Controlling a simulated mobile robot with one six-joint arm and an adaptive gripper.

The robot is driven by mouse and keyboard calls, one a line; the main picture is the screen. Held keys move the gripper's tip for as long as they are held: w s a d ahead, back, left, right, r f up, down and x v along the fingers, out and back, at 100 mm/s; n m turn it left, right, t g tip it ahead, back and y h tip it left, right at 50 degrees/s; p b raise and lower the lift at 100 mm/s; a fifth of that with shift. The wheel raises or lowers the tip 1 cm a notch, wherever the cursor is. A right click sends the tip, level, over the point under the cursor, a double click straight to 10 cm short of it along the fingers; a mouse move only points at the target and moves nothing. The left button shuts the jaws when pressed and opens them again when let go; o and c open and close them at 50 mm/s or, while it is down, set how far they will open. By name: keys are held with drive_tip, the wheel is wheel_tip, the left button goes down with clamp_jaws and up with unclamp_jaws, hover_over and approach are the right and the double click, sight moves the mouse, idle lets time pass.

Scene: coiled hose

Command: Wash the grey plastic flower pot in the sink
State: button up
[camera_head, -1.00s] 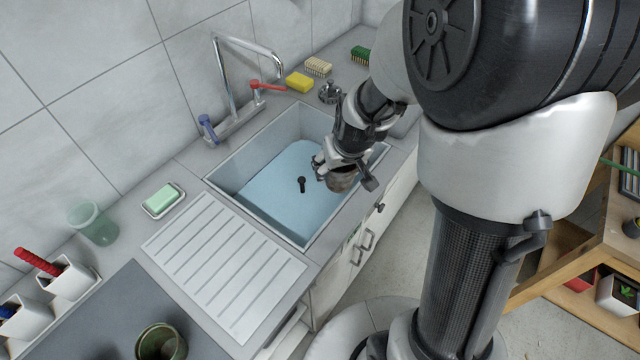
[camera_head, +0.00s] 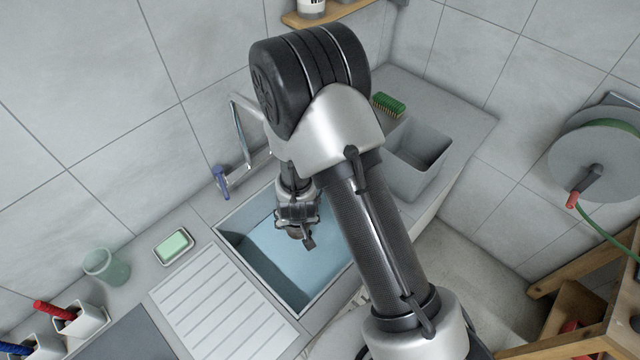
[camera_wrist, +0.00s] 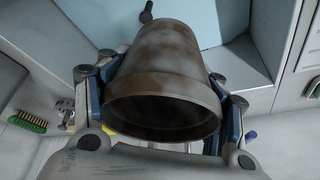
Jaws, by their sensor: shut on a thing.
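The flower pot (camera_wrist: 165,65) is tapered, grey-brown and streaked with brown dirt, with a dark inside. In the wrist view its open rim faces the camera. My gripper (camera_wrist: 165,98) is shut on it, with a finger on either side. In the head view my gripper (camera_head: 297,228) and the partly hidden pot (camera_head: 296,234) are over the sink basin (camera_head: 250,266). Pale blue water (camera_head: 315,262) appears to cover the basin floor. I cannot tell whether the pot touches it. My arm hides the basin's right part.
The tap (camera_head: 240,140) with a blue handle (camera_head: 220,180) stands behind the basin, partly behind my arm. A ribbed drainboard (camera_head: 222,300) and soap dish (camera_head: 174,246) lie left. A hose reel (camera_head: 595,165) hangs on the right wall.

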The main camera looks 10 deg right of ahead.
sight(289, 232)
drive_tip(key=shift+s+a+f+p, duration=0.25)
drive_tip(key=shift+s+a+p, duration=0.15)
drive_tip(key=shift+s+a, duration=0.2)
drive_tip(key=shift+s+a+f+p, duration=0.2)
drive_tip(key=shift+s+a+p, duration=0.15)
drive_tip(key=shift+s+a, duration=0.2)
drive_tip(key=shift+s+a+f, duration=0.1)
drive_tip(key=shift+s+f, duration=0.15)
drive_tip(key=shift+f, duration=0.2)
wheel_tip(289, 232, down, 23)
drive_tip(key=b, duration=1.5)
drive_tip(key=shift+r+b, duration=0.2)
drive_tip(key=shift+b, duration=0.2)
idle(1.4)
drive_tip(key=shift+r+p, duration=7.65)
drive_tip(key=shift+r, duration=3.35)
